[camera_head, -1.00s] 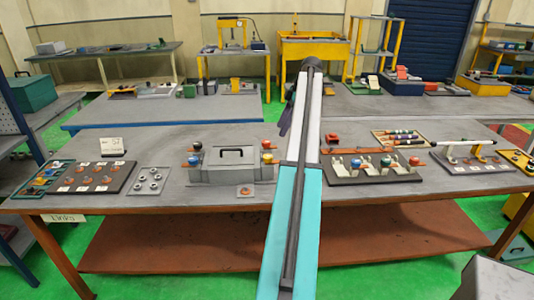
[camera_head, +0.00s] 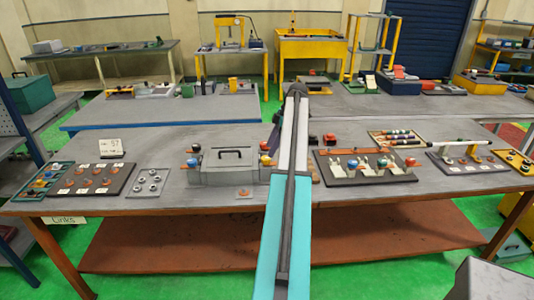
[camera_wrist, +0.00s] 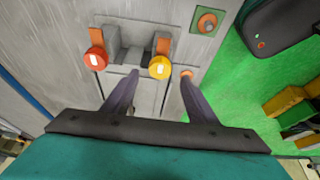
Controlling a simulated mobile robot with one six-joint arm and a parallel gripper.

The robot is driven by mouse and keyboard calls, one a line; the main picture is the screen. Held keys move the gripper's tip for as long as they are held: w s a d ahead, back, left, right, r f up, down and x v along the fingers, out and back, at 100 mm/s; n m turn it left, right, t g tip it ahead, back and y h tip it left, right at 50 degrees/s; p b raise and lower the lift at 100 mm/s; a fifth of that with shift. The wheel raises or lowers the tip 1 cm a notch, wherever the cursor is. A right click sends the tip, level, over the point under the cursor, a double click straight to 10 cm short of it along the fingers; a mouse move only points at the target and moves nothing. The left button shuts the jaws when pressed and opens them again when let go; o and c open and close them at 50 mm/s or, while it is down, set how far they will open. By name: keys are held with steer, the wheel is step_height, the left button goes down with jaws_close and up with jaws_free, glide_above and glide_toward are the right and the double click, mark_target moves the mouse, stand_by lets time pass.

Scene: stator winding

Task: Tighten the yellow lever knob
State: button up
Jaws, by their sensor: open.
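In the wrist view, the yellow knob (camera_wrist: 159,67) is a round ball with a pale mark on top, at the end of an orange lever. A red knob (camera_wrist: 96,59) on a similar orange lever stands to its left. My gripper (camera_wrist: 160,77) is open, with its two dark fingers spread. The yellow knob shows between and just beyond the fingertips in the picture. I cannot tell whether either finger touches it. In the head view, my gripper's end is mostly hidden behind my arm, and I cannot pick out the yellow knob for certain.
A grey toolbox (camera_head: 232,173) with a black handle stands left of my arm on the workbench (camera_head: 350,211). A dark board (camera_head: 343,179) with several parts lies to the right.

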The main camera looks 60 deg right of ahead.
mark_target(266, 158)
steer(key=shift+p+x, duration=0.6)
steer(key=shift+x, duration=1.85)
steer(key=shift+c, duration=0.5)
steer(key=c, duration=1)
steer(key=shift+o, duration=0.2)
